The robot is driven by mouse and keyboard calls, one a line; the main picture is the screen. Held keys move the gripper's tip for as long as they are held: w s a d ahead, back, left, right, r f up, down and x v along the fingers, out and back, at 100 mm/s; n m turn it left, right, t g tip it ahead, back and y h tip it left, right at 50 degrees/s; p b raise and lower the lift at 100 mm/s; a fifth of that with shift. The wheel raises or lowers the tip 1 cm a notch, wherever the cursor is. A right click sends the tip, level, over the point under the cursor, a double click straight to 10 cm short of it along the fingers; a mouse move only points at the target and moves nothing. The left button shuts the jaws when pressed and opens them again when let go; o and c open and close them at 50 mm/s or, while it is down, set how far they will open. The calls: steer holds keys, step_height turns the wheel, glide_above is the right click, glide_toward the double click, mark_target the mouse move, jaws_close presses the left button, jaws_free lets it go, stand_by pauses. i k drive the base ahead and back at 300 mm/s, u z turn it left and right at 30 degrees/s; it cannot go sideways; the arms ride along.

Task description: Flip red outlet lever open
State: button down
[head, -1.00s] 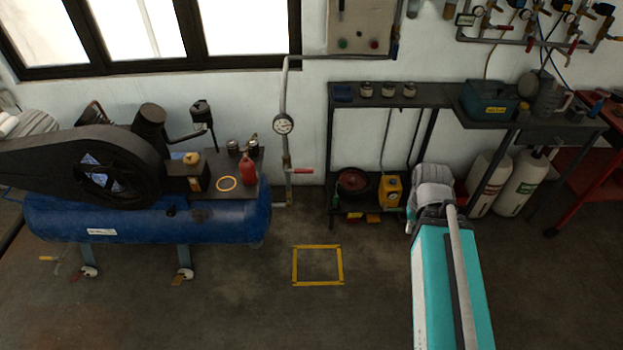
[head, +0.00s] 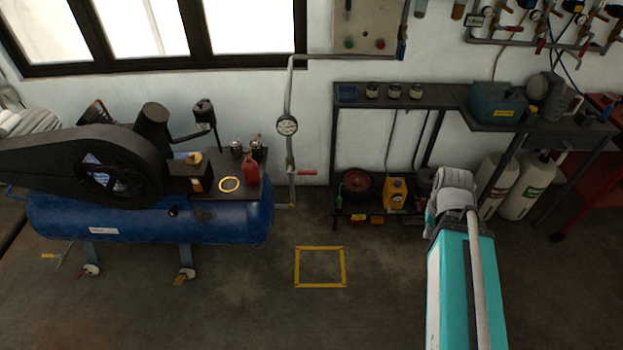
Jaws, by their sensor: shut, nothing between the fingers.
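A red lever (head: 304,172) sticks out to the right from the lower part of a grey vertical pipe (head: 291,153), below a round white gauge (head: 287,126). The lever lies about level, across the upright pipe. The pipe stands against the wall, just right of the blue compressor tank (head: 150,219). My arm shows at the lower right, in teal and grey, well right of the lever. My gripper's fingers do not show in this view.
A dark shelf bench (head: 405,101) with cans stands right of the pipe, with a yellow box (head: 396,193) on its lower shelf. A yellow floor square (head: 320,287) marks open floor before the pipe. More red-handled valves (head: 541,45) hang at the upper right.

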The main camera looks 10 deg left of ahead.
mark_target(289, 173)
steer(key=z, duration=0.05)
steer(key=i, duration=0.95)
steer(key=u, duration=0.05)
